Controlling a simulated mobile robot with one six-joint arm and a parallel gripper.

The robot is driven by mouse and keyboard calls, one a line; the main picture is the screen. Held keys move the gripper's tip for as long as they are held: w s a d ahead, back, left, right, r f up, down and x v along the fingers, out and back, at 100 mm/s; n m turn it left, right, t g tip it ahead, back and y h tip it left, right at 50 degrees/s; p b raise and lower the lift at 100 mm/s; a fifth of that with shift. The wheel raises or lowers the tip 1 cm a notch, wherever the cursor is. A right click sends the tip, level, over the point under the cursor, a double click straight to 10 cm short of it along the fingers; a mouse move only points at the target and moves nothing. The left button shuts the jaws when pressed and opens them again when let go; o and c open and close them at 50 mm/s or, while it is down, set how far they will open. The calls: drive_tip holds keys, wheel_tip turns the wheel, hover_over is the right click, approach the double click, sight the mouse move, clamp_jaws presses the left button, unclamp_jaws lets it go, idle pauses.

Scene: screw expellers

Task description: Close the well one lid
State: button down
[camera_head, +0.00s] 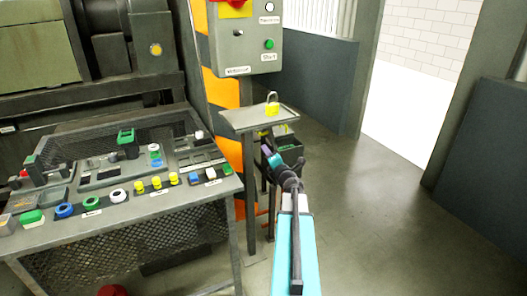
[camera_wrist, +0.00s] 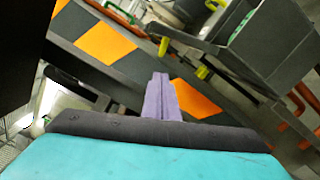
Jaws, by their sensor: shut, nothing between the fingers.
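I cannot pick out with certainty a well or its lid in either view. A workbench (camera_head: 180,214) at the left carries many small fixtures and coloured parts, too small to read. My gripper (camera_head: 267,154) is right of the workbench, below a small grey shelf, partly hidden by my own arm. In the wrist view my gripper's purple fingers (camera_wrist: 160,82) are together with nothing between them.
A yellow padlock (camera_head: 272,108) stands on the small grey shelf (camera_head: 242,121). A control box (camera_head: 243,45) with a green button hangs above it. A dark bin (camera_wrist: 268,45) is close to the fingers in the wrist view. Open floor (camera_head: 375,220) lies right.

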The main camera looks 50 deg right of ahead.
drive_tip(key=x, duration=0.9)
drive_tip(key=shift+w, duration=0.1)
idle(0.4)
